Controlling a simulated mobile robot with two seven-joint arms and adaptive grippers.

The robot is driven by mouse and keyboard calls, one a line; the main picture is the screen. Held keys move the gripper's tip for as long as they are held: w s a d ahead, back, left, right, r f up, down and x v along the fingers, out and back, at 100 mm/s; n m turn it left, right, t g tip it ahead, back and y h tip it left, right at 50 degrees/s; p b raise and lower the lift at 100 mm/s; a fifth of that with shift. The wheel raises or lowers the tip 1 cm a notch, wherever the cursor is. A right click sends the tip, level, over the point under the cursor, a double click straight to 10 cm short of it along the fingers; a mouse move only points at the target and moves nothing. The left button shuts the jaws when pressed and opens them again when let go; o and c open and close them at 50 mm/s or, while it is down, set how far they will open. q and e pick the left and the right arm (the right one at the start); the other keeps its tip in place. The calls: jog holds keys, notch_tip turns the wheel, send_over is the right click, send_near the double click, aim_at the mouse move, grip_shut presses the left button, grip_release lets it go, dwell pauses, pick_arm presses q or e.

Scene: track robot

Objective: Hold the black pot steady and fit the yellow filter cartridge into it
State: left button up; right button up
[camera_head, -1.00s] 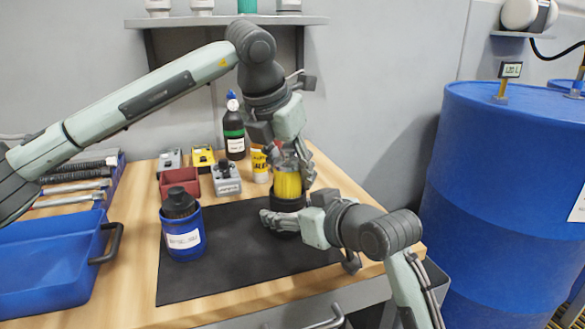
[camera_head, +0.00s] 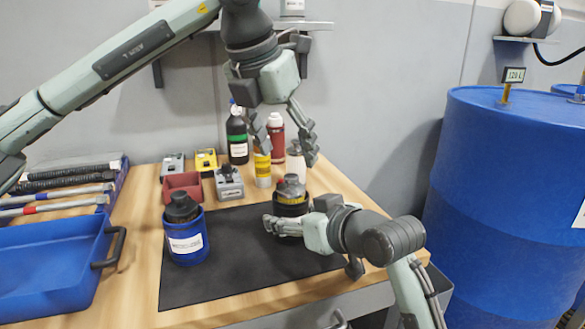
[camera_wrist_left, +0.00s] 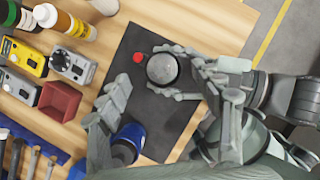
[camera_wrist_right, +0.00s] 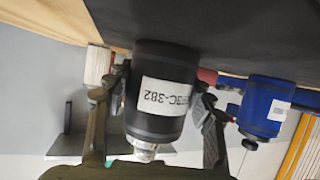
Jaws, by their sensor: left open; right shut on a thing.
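The black pot (camera_head: 291,209) stands upright on the dark mat; the right wrist view shows it with a white label (camera_wrist_right: 154,112). The left wrist view shows the round grey top (camera_wrist_left: 162,69) from above. My right gripper (camera_head: 283,225) is shut on the pot, one finger on each side. My left gripper (camera_head: 288,150) is open and empty above the cartridge, apart from it.
A blue container with a black cap (camera_head: 186,240) stands left on the mat (camera_head: 225,275). Several bottles (camera_head: 237,138), small devices and a red bin (camera_head: 182,186) stand behind. A blue tray (camera_head: 55,265) is at left. Large blue drums (camera_head: 500,190) stand right. The front mat is clear.

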pick_arm(q)
jog(key=shift+v, duration=2.25)
pick_arm(e)
jog(key=o, duration=1.4)
jog(key=shift+c, duration=0.2)
jog(key=v, duration=1.2)
jog(key=shift+f, duration=0.1)
